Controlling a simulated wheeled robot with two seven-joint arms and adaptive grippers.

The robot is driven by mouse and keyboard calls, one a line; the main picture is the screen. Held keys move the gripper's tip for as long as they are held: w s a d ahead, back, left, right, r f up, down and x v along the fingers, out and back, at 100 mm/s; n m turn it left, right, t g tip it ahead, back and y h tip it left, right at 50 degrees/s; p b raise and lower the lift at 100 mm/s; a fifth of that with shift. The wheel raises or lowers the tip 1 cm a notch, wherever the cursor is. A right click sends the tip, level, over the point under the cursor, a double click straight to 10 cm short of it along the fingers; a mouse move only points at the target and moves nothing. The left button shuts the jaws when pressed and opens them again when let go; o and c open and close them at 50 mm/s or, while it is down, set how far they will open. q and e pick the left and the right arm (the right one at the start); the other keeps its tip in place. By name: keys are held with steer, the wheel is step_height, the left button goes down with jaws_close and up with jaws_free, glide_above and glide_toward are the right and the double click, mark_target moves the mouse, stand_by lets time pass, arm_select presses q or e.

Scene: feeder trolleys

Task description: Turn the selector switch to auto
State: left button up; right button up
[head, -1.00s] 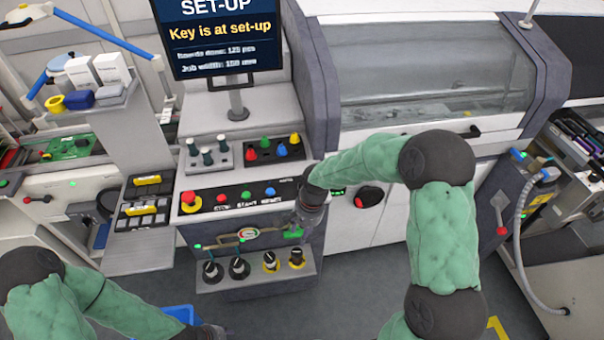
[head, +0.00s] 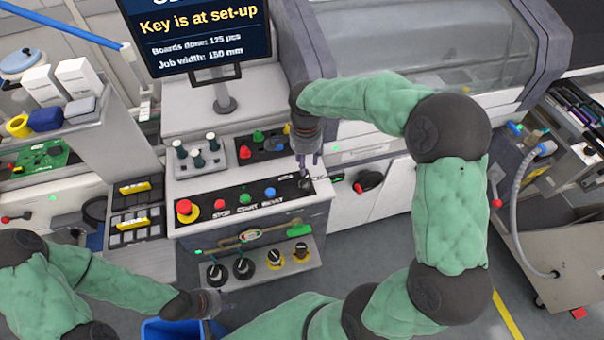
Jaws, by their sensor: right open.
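The control panel (head: 236,207) has a red mushroom button on a yellow base (head: 184,210) and red, green and blue buttons in a row. At the panel's right end is a small dark knob (head: 305,184), which looks like the selector switch. My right gripper (head: 308,172) points down just above it, open, and partly hides it. I cannot tell whether the fingers touch it or which way it points. The screen (head: 198,32) reads "Key is at set-up". My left gripper (head: 222,303) is low at the front, near a blue bin; its fingers are too small to judge.
A lower shelf (head: 262,281) carries several black and yellow-based knobs. Small levers (head: 198,158) and coloured knobs (head: 258,137) stand behind the panel. A red-and-black rotary switch (head: 369,180) is on the white cabinet to the right. A blue bin (head: 165,329) is on the floor.

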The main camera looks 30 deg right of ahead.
mark_target(305, 180)
step_height(305, 180, down, 10)
steer(key=shift+r+b, duration=0.25)
steer(key=shift+b, duration=0.45)
jaws_close()
